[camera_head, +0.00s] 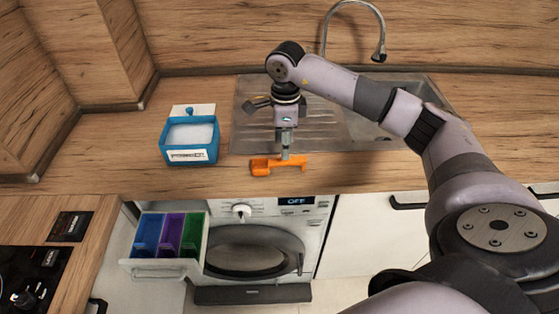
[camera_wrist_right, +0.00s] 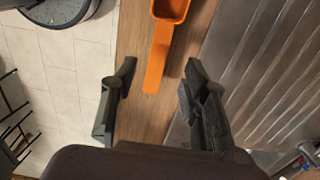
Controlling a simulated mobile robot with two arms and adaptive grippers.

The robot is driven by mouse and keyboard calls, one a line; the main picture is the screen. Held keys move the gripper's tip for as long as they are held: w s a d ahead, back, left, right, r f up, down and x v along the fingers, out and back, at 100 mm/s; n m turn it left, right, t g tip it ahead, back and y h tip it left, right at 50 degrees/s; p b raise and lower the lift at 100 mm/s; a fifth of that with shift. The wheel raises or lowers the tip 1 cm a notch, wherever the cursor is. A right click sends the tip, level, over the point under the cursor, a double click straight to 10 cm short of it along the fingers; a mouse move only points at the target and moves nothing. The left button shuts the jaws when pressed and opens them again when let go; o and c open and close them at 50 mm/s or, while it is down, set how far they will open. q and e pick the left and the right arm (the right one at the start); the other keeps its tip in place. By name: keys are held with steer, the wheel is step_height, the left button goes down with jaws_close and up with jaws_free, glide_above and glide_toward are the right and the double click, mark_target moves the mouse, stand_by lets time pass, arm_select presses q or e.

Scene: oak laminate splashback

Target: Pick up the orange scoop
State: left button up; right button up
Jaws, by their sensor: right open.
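The orange scoop (camera_head: 279,165) lies on the wooden worktop just in front of the sink's drainer, with its cup to the left and its handle to the right. My right gripper (camera_head: 285,155) comes down from above, over the handle side of the scoop. In the right wrist view the scoop (camera_wrist_right: 160,50) lies ahead, its cup cut off by the top edge and its handle pointing back between the open fingers of my right gripper (camera_wrist_right: 158,85). The fingers stand apart on either side, with nothing between them touching. My left gripper is not in view.
A blue box of white powder (camera_head: 190,140) stands left of the scoop. Behind is the steel sink (camera_head: 390,130) with a curved tap (camera_head: 380,50). Below the worktop's front edge are a washing machine (camera_head: 255,250) and its open detergent drawer (camera_head: 165,268). A black hob (camera_head: 35,270) is front left.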

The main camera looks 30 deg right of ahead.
mark_target(282, 162)
steer(key=shift+f, duration=0.8)
steer(key=f+p, duration=0.1)
steer(key=f, duration=0.2)
steer(key=f+p, duration=0.1)
steer(key=shift+a+f+p, duration=0.35)
steer(key=shift+f, duration=0.05)
steer(key=shift+w+f, duration=0.1)
steer(key=shift+f, duration=0.25)
steer(key=shift+c, duration=0.2)
jaws_close()
